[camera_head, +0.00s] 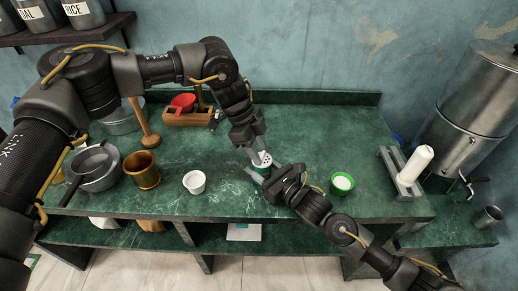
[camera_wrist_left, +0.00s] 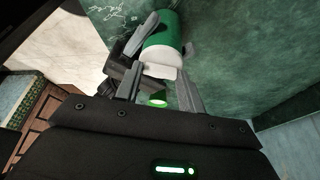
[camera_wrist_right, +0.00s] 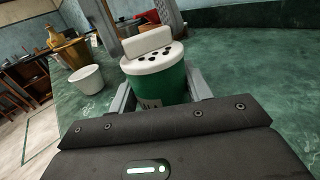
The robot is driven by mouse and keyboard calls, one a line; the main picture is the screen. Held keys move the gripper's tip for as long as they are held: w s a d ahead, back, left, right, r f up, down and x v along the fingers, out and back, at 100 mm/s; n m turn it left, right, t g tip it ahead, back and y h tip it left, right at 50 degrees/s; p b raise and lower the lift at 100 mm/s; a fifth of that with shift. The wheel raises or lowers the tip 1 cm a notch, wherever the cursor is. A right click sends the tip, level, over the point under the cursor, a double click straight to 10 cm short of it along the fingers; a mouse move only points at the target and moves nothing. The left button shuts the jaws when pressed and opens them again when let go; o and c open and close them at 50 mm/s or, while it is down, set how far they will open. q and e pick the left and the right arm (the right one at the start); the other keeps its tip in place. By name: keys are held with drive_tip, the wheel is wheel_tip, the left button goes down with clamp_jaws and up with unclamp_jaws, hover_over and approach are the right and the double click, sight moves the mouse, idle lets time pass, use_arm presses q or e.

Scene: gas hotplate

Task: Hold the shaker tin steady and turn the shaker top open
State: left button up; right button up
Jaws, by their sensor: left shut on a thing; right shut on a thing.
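The shaker tin (camera_wrist_right: 168,88) is green with a white shaker top (camera_wrist_right: 155,60). The top has dark holes and an upright white tab (camera_wrist_right: 148,41). The tin also shows in the left wrist view (camera_wrist_left: 163,37). My right gripper (camera_head: 262,174) is shut on the green body, one finger on each side. My left gripper (camera_head: 259,153) comes from above and is shut on the shaker top at its white tab. In the head view the two grippers hide much of the tin. It stands near the counter's front edge and looks upright.
A white cup (camera_head: 194,182), a brass mortar (camera_head: 142,172) and a grey pot (camera_head: 94,170) stand to the left. A green bowl with white contents (camera_head: 342,184) is to the right, before a stand with a white roll (camera_head: 414,165). The counter behind the tin (camera_head: 310,130) is clear.

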use_arm(q)
drive_tip(key=o, duration=1)
drive_tip(key=shift+r, duration=0.1)
drive_tip(key=v, duration=1.2)
drive_tip(key=shift+w, duration=0.1)
use_arm(e)
drive_tip(key=o, duration=1.1)
